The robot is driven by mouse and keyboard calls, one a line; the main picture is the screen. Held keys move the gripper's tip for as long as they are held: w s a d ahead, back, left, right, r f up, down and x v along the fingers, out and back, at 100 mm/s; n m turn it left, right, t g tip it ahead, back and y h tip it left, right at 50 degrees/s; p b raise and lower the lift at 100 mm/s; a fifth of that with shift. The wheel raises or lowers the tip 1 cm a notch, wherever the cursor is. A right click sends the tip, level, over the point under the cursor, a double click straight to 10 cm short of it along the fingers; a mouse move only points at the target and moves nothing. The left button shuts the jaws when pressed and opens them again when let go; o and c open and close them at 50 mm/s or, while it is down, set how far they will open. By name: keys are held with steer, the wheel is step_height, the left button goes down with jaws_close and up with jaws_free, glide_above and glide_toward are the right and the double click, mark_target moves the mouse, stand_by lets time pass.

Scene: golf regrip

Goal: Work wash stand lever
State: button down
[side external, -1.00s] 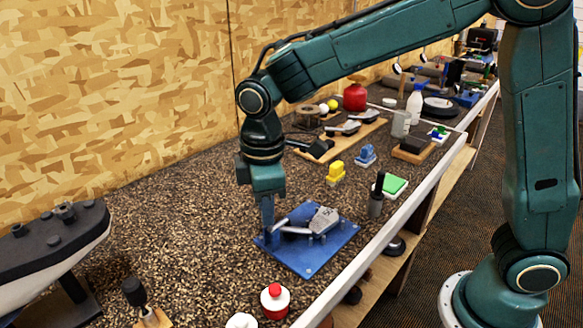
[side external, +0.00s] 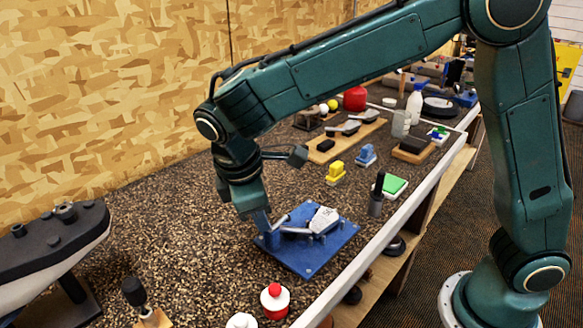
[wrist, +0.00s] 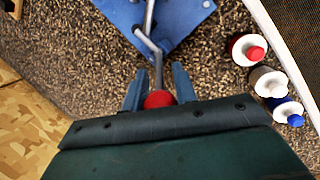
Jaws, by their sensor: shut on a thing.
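The wash stand is a blue base plate (side external: 325,252) with a grey block (side external: 323,219) and a bent metal lever (side external: 293,230). The plate also shows at the top of the wrist view (wrist: 190,14). The lever (wrist: 148,45) runs down from it to a red knob (wrist: 159,99). My gripper (side external: 267,238) is at the plate's left corner, tilted, with its wrist leaning left. In the wrist view my gripper (wrist: 157,86) has its fingers on both sides of the knob and is shut on it. In the side view the fingers hide the knob.
Several capped bottles, one red-capped (side external: 275,301), stand in front of the plate near the pale bench edge rail (side external: 345,275). A dark upright tool (side external: 376,196), a green-topped block (side external: 391,187) and a yellow block (side external: 335,172) lie behind. A boat-shaped model (side external: 50,250) is at left.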

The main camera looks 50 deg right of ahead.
steer(key=shift+a+f+h, duration=0.35)
steer(key=shift+a+h, duration=0.25)
steer(key=shift+h, duration=0.45)
steer(key=shift+a+f+h, duration=0.35)
steer(key=shift+a+h, duration=0.25)
steer(key=shift+h, duration=0.45)
steer(key=shift+f, duration=0.1)
steer(key=c, duration=1.1)
jaws_free()
steer(key=shift+c, duration=0.2)
steer(key=shift+d+r+y, duration=0.35)
steer(key=shift+d+y, duration=0.1)
steer(key=shift+y, duration=0.25)
steer(key=shift+d+r+y, duration=0.3)
steer(key=shift+d+y, duration=0.1)
steer(key=shift+y, duration=0.3)
